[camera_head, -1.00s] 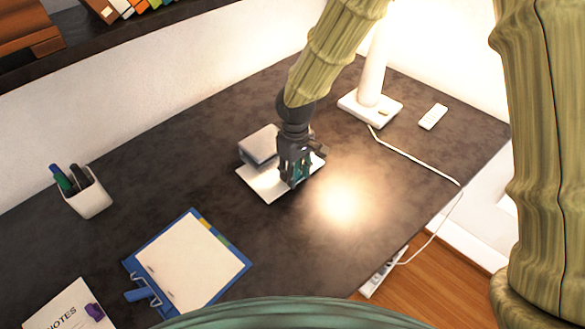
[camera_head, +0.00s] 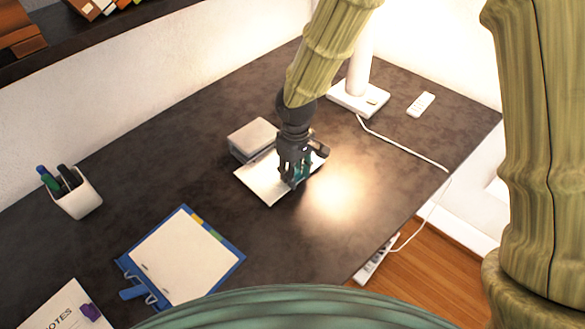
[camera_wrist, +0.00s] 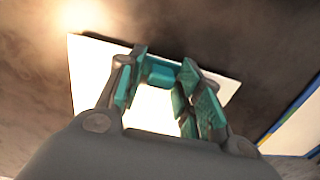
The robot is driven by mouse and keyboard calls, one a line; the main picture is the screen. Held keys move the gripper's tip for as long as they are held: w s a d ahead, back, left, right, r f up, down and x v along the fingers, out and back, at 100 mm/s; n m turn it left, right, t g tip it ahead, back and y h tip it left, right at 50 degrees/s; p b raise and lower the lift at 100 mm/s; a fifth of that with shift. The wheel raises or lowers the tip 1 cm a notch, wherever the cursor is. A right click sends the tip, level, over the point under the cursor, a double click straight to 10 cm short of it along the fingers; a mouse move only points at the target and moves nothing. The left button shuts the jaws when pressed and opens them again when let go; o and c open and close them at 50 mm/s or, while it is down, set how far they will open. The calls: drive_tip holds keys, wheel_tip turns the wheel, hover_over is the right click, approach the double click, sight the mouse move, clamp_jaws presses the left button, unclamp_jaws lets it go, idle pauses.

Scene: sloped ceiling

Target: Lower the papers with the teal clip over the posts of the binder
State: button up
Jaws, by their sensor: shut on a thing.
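The papers (camera_head: 262,186) are a white stack beside a grey box on the dark desk; they also fill the middle of the wrist view (camera_wrist: 150,108). My gripper (camera_head: 291,180) is shut on the teal clip at the papers' edge; the wrist view shows its fingers (camera_wrist: 165,85) around the clip (camera_wrist: 160,74). The papers look level and close above the desk; I cannot tell whether they touch it. The blue binder (camera_head: 133,258) lies open at the lower left, with white sheets inside and metal posts (camera_head: 152,295) at its left edge. Its edge also shows in the wrist view (camera_wrist: 293,112).
A grey box (camera_head: 252,137) stands right behind the papers. A white lamp base (camera_head: 358,98), a remote (camera_head: 421,104) and a cable are at the back right. A pen cup (camera_head: 76,196) and a notes sheet (camera_head: 62,312) are at the left. Bare desk lies between papers and binder.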

drive_tip(key=shift+s+d, duration=0.85)
drive_tip(key=shift+s, duration=0.1)
drive_tip(key=o, duration=1.1)
drive_tip(key=shift+o, duration=0.2)
drive_tip(key=shift+r, duration=0.15)
wheel_tip(320, 180, up, 12)
